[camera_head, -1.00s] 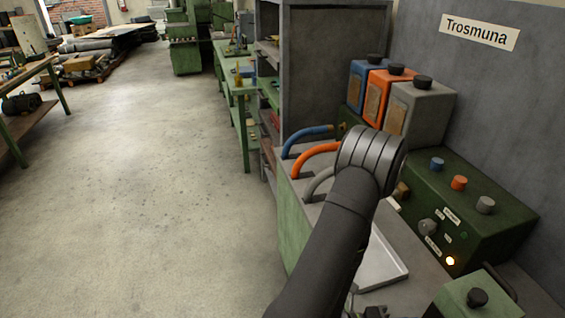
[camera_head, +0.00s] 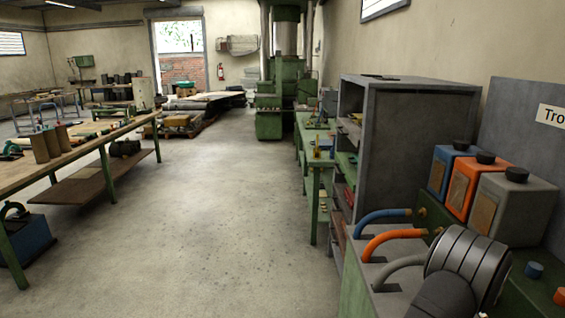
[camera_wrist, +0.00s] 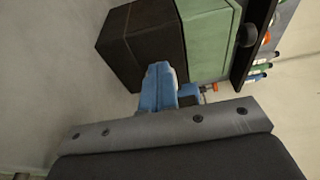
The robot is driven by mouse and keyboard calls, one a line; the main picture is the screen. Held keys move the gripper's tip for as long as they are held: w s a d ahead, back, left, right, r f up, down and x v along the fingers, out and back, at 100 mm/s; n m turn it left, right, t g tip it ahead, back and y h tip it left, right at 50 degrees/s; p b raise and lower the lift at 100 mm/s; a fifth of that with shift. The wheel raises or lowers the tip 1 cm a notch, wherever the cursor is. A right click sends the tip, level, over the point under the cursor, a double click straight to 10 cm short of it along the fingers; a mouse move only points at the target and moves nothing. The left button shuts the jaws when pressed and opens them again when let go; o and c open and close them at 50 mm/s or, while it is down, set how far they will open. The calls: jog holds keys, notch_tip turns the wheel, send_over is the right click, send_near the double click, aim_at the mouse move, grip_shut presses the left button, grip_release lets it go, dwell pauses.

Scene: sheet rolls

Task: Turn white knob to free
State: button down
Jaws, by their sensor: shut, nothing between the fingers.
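The white knob is not in view now; the front of the green control box lies behind my arm or outside the head view. A corner of the green control box (camera_head: 520,297) shows at the lower right, with a blue knob (camera_head: 534,270) and an orange knob (camera_head: 559,296) on its top. My gripper (camera_wrist: 160,70) shows in the wrist view as blue fingers, shut and empty. They stand before a dark and green block (camera_wrist: 210,38); I cannot tell whether they touch it. My arm hides part of the bench in the head view.
Blue (camera_head: 453,175), orange (camera_head: 473,186) and grey (camera_head: 511,207) canisters stand behind my arm. Blue, orange and grey hoses (camera_head: 393,236) curve up left of it. A grey shelf unit (camera_head: 405,135) stands beyond. The floor (camera_head: 220,220) to the left is clear.

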jog(key=shift+f, duration=0.55)
jog(key=shift+w, duration=0.35)
jog(key=shift+a, duration=3.05)
jog(key=c, duration=2.2)
grip_release()
